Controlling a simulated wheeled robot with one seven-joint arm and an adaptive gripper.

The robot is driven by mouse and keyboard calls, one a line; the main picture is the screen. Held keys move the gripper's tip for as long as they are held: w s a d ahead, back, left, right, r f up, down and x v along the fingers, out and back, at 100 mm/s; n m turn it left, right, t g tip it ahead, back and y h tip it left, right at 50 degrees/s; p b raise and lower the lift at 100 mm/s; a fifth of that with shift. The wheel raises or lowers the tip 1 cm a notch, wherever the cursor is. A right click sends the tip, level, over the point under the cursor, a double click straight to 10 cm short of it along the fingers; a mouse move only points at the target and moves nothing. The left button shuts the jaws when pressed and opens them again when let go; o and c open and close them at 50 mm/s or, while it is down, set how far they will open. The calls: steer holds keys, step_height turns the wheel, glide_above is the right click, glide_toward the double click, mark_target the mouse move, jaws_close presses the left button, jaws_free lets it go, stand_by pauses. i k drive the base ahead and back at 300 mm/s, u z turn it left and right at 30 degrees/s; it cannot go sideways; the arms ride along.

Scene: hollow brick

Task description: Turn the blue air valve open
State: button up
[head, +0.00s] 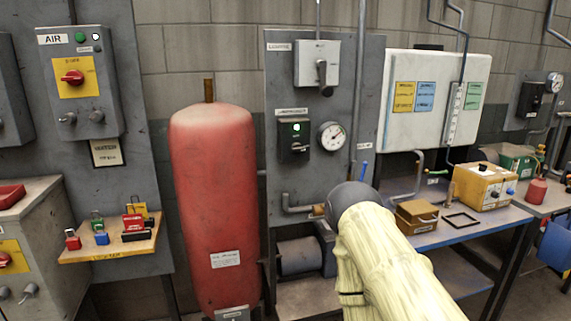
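A small blue upright handle (363,170), which looks like the air valve, shows at the lower right edge of the grey panel (350,85). It is thin, and its body and pipe below are hidden behind my arm. My arm, in a cream sleeve with a dark rounded joint, reaches up from the bottom right and covers the area just below the handle. My gripper is not visible, so I cannot tell whether anything touches the handle.
A pressure gauge (331,135) and a black switch box (293,139) are on the panel. A red tank (214,200) stands left. A blue-topped bench (455,232) at right holds a yellow box (480,186) and a brown box (416,216). Padlocks sit on a wooden shelf (75,255) at left.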

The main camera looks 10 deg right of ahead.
mark_target(365, 163)
steer(key=z, duration=0.45)
steer(key=k, duration=0.55)
steer(key=z, duration=1.2)
steer(key=i, duration=1)
steer(key=u, duration=0.7)
steer(key=i, duration=0.55)
steer(key=u, duration=0.5)
